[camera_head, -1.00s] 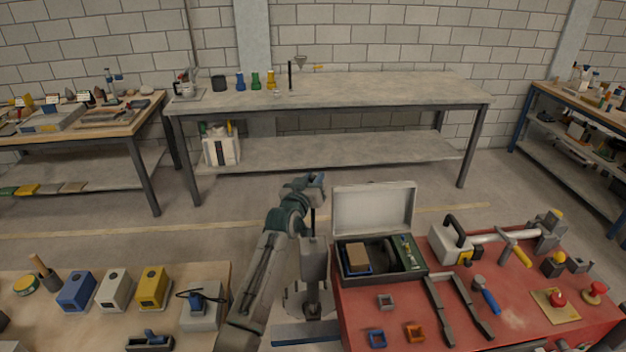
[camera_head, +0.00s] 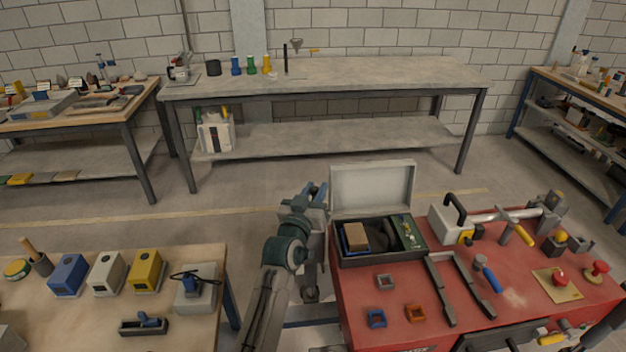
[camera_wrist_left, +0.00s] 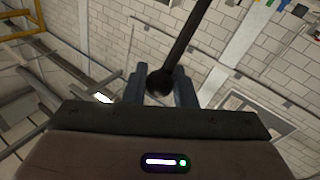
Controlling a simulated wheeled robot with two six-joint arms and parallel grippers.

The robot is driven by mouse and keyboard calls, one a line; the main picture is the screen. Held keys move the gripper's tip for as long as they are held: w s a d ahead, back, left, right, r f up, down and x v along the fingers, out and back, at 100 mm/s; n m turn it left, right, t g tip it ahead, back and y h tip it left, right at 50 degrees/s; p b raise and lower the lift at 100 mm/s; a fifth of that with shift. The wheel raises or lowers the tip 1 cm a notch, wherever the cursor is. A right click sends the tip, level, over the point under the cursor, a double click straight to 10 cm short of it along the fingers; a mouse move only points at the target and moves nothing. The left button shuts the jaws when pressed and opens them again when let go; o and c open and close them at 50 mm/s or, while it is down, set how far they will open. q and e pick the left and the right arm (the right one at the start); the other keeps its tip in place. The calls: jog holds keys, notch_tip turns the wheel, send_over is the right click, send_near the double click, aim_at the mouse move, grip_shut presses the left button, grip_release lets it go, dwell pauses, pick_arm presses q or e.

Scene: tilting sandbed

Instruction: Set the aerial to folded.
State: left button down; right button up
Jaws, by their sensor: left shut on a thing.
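The aerial (camera_wrist_left: 185,38) is a thin dark rod with a round dark knob at its near end, seen in the left wrist view. The knob sits between the two blue-grey fingers of my left gripper (camera_wrist_left: 160,85), which is shut on the aerial. The rod runs from there to the top edge, tilted right. In the head view my left gripper (camera_head: 314,193) is just left of the open case's lid, fingers pointing up; I cannot make out the aerial there. The aerial's foot is not visible. My right gripper is not in view.
A red bench (camera_head: 400,335) at right holds an open grey case (camera_head: 380,258), a white box with a black handle (camera_head: 450,222) and tools. A wooden table (camera_head: 60,325) with coloured boxes is at left. A long grey workbench (camera_head: 400,75) stands behind, across clear floor.

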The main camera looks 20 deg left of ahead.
pick_arm(q)
jog(key=shift+s+d+f+b, duration=0.2)
jog(key=shift+s+d+f, duration=0.05)
jog(key=shift+s+f, duration=0.25)
jog(key=shift+s+d+f+b, duration=0.2)
jog(key=shift+s+f, duration=0.15)
jog(key=shift+s, duration=0.15)
jog(key=c, duration=1.2)
grip_release()
jog(key=shift+c, duration=0.2)
jog(key=shift+s, duration=0.1)
jog(key=s+f+b, duration=0.1)
jog(key=s+b, duration=0.3)
jog(key=s, duration=0.6)
jog(key=shift+s+a, duration=0.3)
jog(key=shift+a, duration=0.1)
